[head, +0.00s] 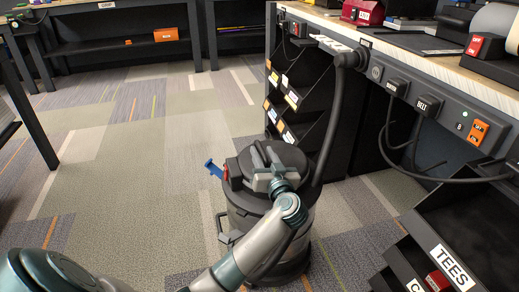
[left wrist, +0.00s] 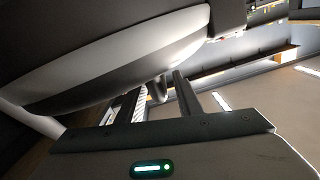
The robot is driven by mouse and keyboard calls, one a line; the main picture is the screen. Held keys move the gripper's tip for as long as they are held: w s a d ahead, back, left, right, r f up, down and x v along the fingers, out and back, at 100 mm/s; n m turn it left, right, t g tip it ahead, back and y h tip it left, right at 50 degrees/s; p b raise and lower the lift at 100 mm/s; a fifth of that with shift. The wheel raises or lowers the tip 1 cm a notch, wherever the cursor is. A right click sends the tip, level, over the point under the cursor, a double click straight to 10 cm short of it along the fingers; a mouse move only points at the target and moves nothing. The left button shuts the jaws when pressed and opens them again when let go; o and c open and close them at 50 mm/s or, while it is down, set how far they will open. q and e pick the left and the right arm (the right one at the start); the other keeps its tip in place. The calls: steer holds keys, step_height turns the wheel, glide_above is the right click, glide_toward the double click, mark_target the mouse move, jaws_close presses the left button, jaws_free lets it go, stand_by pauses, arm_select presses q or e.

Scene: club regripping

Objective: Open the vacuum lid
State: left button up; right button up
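The vacuum (head: 240,215) stands on the carpet in the middle of the head view. It is a dark round canister with a hose at its right. Its dark lid (head: 294,158) sits on top and looks closed. My left gripper (head: 262,152) is over the lid, and my own wrist hides part of the lid. In the left wrist view its two fingers (left wrist: 157,100) stand apart, with a small rounded grey piece between or beyond them; contact cannot be told. My right gripper is not in view.
A workbench (head: 420,60) with outlets, plugs and cables runs along the right. Black bins (head: 445,240), one marked TEES, stand at the lower right. A slanted rack (head: 295,95) is behind the vacuum. The carpet (head: 130,170) at the left is clear.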

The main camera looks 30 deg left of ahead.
mark_target(260, 145)
arm_select(q)
steer(key=shift+x, duration=2)
jaws_close()
